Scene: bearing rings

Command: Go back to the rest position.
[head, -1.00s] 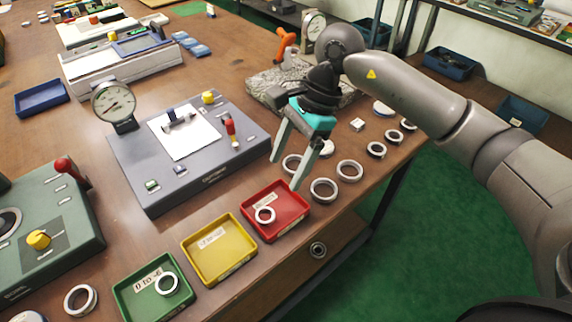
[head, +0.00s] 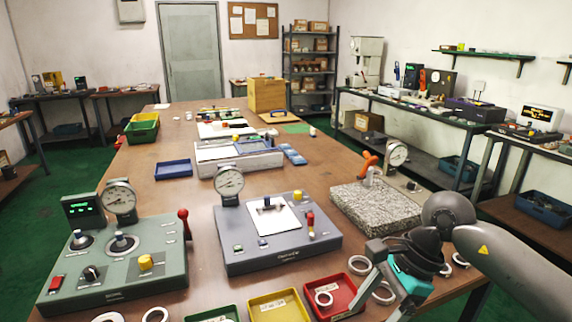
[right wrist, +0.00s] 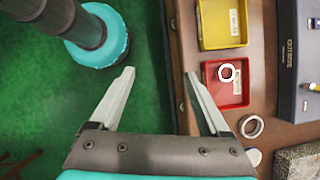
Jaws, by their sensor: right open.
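My right gripper (head: 374,312) is at the bottom right of the head view, beside the red tray (head: 352,284). Its two fingers are spread. In the right wrist view the gripper (right wrist: 160,74) has nothing between its fingers, with floor and the table's front edge beyond them. The red tray holds one pale ring (head: 323,298), also seen in the right wrist view (right wrist: 227,72). Loose rings, such as this one (head: 359,265), lie right of the tray, partly hidden by the gripper. My left gripper is not in view.
A yellow tray (head: 262,299) and a green tray (head: 196,318) stand left of the red one. Behind are a grey gauge base (head: 232,262), a green-grey machine (head: 112,285) and a granite block (head: 350,208). Green floor (right wrist: 40,130) lies beyond the table edge.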

